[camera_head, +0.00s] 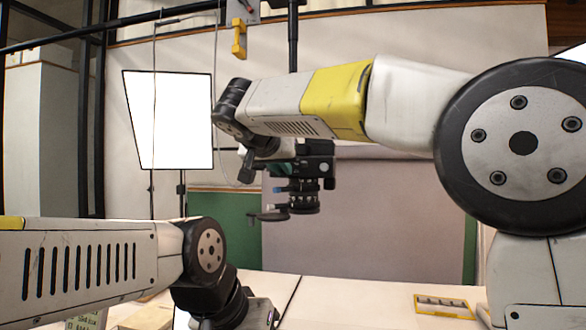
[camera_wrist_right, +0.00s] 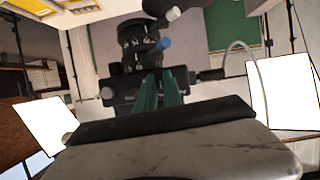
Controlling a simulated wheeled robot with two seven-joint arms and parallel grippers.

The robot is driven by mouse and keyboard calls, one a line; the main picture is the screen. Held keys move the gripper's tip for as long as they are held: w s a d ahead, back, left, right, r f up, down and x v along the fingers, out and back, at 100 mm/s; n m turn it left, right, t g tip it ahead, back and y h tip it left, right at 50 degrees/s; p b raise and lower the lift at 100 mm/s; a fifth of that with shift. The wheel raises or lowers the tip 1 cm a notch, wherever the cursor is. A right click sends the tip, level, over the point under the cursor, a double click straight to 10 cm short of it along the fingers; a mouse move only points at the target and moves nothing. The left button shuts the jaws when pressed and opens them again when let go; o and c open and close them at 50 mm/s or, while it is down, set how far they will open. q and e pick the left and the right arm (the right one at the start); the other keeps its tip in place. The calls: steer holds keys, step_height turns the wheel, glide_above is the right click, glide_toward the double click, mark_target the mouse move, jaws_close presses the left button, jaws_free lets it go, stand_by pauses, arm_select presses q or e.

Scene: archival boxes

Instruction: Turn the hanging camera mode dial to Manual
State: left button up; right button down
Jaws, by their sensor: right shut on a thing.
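The hanging camera (camera_head: 316,165) is a dark body with its ringed lens (camera_head: 304,200) pointing down, in the middle of the head view. It also shows in the right wrist view (camera_wrist_right: 178,78), with a blue knob on the lens. My right gripper (camera_head: 284,168) reaches it from the left side. In the right wrist view its two green fingers (camera_wrist_right: 158,88) are close together, with their tips against the camera body. The mode dial is hidden at the fingertips, and its setting cannot be read. My left gripper (camera_head: 262,314) is low in the head view, its fingers cut off.
A bright white light panel (camera_head: 168,120) on a stand is at the left. A yellow tray (camera_head: 444,306) lies on the pale table (camera_head: 345,292) at the right. A yellow hook (camera_head: 239,38) hangs above my right arm. A dark post (camera_head: 293,40) stands behind that arm.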

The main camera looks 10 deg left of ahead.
stand_by(0.4)
steer(key=c, duration=1.5)
jaws_free()
steer(key=v, duration=0.7)
steer(key=shift+s+d+r, duration=0.15)
steer(key=shift+s+r, duration=0.05)
steer(key=shift+s, duration=0.15)
